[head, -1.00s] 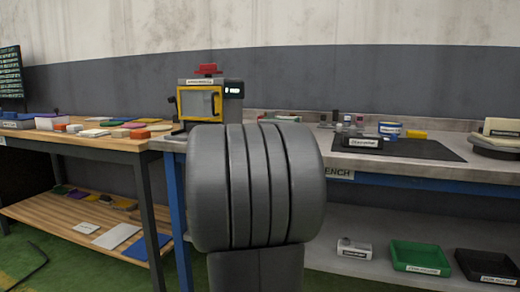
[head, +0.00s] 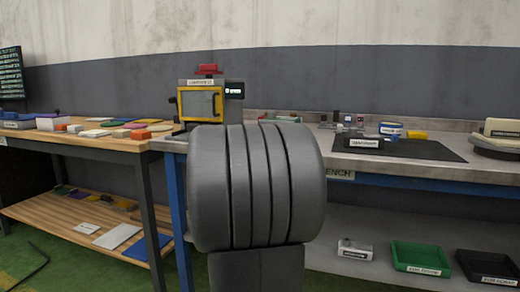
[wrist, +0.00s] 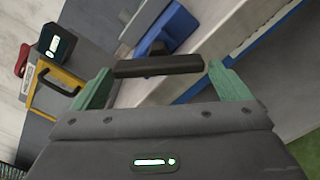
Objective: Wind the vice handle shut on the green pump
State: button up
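In the wrist view my gripper (wrist: 160,70) has its two green fingers wide apart. A dark round bar, which looks like the vice handle (wrist: 160,65), lies crosswise between the fingertips, one end near each tip. Small gaps seem to show at both ends, so I see no clear grip on it. Behind the bar is a dark screw end and the blue vice body (wrist: 172,28). I cannot make out the green pump in the wrist view. In the head view my own arm hides the vice area and my gripper.
A yellow-framed machine (head: 200,103) stands left of my arm, and shows in the wrist view (wrist: 55,88). The workbench (head: 470,172) carries a dark mat (head: 440,152) at right. Green (head: 420,257) and black (head: 488,266) trays are on its lower shelf. A wooden table (head: 110,143) is at left.

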jog(key=p+v, duration=0.1)
jog(key=v, duration=1.2)
jog(key=shift+s, duration=0.35)
jog(key=shift+a, duration=0.1)
jog(key=b+x, duration=0.1)
jog(key=x, duration=1.2)
jog(key=shift+w, duration=0.35)
